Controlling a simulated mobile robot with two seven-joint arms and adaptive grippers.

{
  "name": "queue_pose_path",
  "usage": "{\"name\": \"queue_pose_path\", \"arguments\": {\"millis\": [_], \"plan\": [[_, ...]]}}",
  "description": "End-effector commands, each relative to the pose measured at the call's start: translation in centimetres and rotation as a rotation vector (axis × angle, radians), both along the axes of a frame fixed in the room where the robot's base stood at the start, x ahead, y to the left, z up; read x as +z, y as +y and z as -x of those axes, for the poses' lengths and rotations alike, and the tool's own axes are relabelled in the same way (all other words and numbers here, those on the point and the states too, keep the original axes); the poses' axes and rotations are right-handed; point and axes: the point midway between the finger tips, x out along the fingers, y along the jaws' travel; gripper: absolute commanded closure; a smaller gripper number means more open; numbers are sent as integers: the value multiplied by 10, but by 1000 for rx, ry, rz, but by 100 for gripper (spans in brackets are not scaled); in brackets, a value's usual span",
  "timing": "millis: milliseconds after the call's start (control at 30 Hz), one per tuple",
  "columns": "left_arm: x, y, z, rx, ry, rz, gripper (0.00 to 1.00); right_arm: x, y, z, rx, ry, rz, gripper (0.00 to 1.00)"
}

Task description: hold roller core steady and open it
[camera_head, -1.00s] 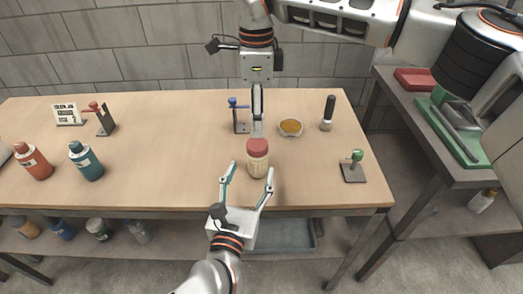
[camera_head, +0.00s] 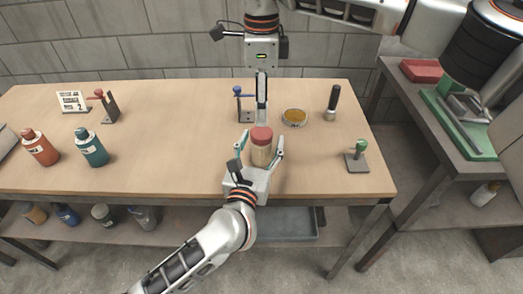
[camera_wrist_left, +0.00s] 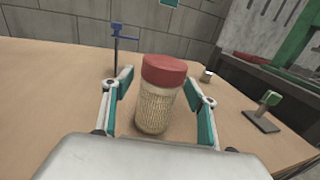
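The roller core, a pale mesh tube (camera_head: 261,153) with a red cap (camera_head: 261,134), stands upright near the table's front edge. My left gripper (camera_head: 261,146) is open, with one finger on each side of the tube. In the left wrist view the tube (camera_wrist_left: 155,108) stands between the fingers, with visible gaps on both sides. My right gripper (camera_head: 262,100) points down from above, behind the red cap in the head view. Its fingers are seen edge-on, so their opening is hidden. A teal tip shows at the top of the left wrist view.
A blue-topped stand (camera_head: 240,104), a dish of orange-brown contents (camera_head: 294,117) and a dark-handled tool (camera_head: 332,103) are behind the tube. A green-knobbed stand (camera_head: 358,156) is at right. Orange (camera_head: 40,149) and teal (camera_head: 92,149) bottles stand left, with clear table between.

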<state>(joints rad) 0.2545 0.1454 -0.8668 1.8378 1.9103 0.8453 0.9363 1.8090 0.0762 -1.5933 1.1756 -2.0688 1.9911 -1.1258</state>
Motion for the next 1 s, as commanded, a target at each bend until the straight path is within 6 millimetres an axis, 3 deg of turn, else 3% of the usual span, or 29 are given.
{"name": "queue_pose_path", "arguments": {"millis": [33,200,233,433,567,1000], "plan": [[0,0,0,0,0,0,53,0,0,0,0,0,0,45],[0,0,0,0,0,0,97,0,0,0,0,0,0,45],[0,0,0,0,0,0,100,0,0,0,0,0,0,45],[0,0,0,0,0,0,100,0,0,0,-48,0,0,45],[0,0,0,0,0,-1,100,0,0,0,-191,0,0,45],[-1,0,0,0,1,-1,100,0,0,0,-985,0,1,45]]}}
